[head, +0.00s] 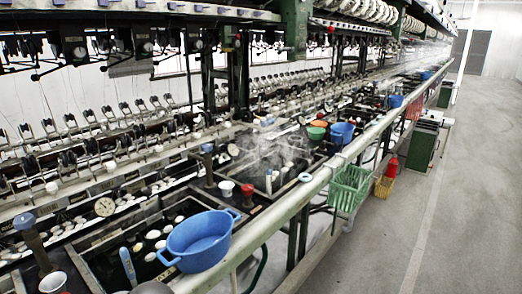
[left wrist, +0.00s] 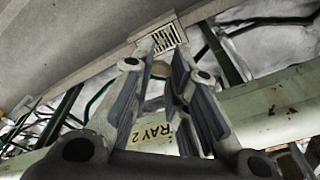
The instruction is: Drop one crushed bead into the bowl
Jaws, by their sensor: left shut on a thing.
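My left gripper (left wrist: 163,72) shows in the left wrist view, shut on a small tan, rounded thing (left wrist: 160,70) between its fingertips. The fingers hide much of this thing, and I cannot tell whether it is a crushed bead. A blue two-handled bowl (head: 199,241) sits near the rail at the lower middle of the head view. Its inside looks empty from here. Several pale oval pieces (head: 153,234) lie in the dark basin to its left. Neither gripper can be made out in the head view.
A pale rail (head: 290,203) runs along the machine's front; in the left wrist view it bears a "TRAY 2" label (left wrist: 157,132). Smaller bowls, including a blue one (head: 342,132), stand farther along. A green basket (head: 349,188) hangs outside the rail. The aisle at right is clear.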

